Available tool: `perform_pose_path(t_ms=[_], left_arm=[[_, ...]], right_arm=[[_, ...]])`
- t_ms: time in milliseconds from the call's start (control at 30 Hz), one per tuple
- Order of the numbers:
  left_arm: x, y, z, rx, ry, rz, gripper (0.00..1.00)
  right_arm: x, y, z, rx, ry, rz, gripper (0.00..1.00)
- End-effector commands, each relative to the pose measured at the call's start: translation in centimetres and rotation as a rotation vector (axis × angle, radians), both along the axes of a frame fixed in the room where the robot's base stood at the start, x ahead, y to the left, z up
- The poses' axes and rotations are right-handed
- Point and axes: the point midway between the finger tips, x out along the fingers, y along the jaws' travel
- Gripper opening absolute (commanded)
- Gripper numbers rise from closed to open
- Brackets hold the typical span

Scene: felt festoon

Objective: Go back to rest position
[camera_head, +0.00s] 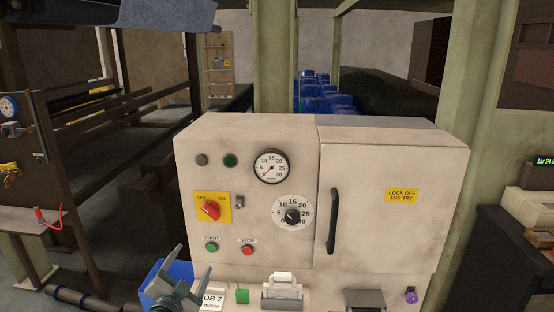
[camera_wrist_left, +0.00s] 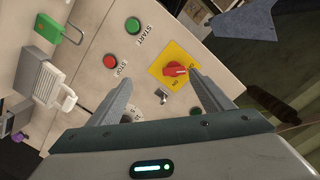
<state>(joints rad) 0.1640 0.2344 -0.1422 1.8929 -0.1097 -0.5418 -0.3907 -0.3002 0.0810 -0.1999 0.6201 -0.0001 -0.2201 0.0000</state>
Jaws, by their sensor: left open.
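My left gripper (camera_head: 190,280) shows at the bottom of the head view, low and left in front of a beige control cabinet (camera_head: 310,135). In the left wrist view its two fingers (camera_wrist_left: 160,95) are spread apart with nothing between them. Beyond them are a red rotary switch on a yellow plate (camera_wrist_left: 176,67), a small toggle switch (camera_wrist_left: 162,94), a green start button (camera_wrist_left: 133,25) and a red stop button (camera_wrist_left: 109,61). The fingers appear apart from the cabinet face. My right gripper is not in view.
The cabinet door has a black handle (camera_head: 333,221). A red-handled tool (camera_head: 48,218) lies on a side shelf at left.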

Motion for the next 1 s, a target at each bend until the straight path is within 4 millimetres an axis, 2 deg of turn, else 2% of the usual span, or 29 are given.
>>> perform_pose_path(t_ms=[33, 167, 267, 400, 467, 600, 767, 800, 867, 1000], left_arm=[[-0.1, 0.0, -2.3, -0.010, 0.036, 0.003, 0.73], [-0.7, 0.2, -9.0, -0.045, 0.138, 0.013, 0.73], [-1.9, 0.3, -15.0, -0.079, 0.230, 0.025, 0.73], [-4.7, 0.4, -23.5, -0.124, 0.362, 0.047, 0.73], [-6.2, 0.5, -27.0, -0.143, 0.416, 0.057, 0.73], [-10.5, 0.4, -34.8, -0.186, 0.542, 0.085, 0.73], [-16.7, 0.4, -42.9, -0.229, 0.682, 0.122, 0.73], [-18.4, 0.3, -44.9, -0.239, 0.717, 0.132, 0.73], [-21.1, 0.3, -47.6, -0.256, 0.768, 0.148, 0.73], [-27.9, 0.1, -53.3, -0.290, 0.885, 0.189, 0.73]], right_arm=[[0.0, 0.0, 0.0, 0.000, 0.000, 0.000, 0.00], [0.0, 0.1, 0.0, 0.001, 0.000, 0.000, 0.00], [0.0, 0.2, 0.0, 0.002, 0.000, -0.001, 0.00], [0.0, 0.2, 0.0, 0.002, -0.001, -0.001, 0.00], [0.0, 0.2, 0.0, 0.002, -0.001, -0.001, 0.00], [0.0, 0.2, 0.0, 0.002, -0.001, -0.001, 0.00], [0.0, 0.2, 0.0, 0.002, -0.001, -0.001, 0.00], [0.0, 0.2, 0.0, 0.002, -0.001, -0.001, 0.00], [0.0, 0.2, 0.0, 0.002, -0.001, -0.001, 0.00], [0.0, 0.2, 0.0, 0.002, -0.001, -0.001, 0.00]])
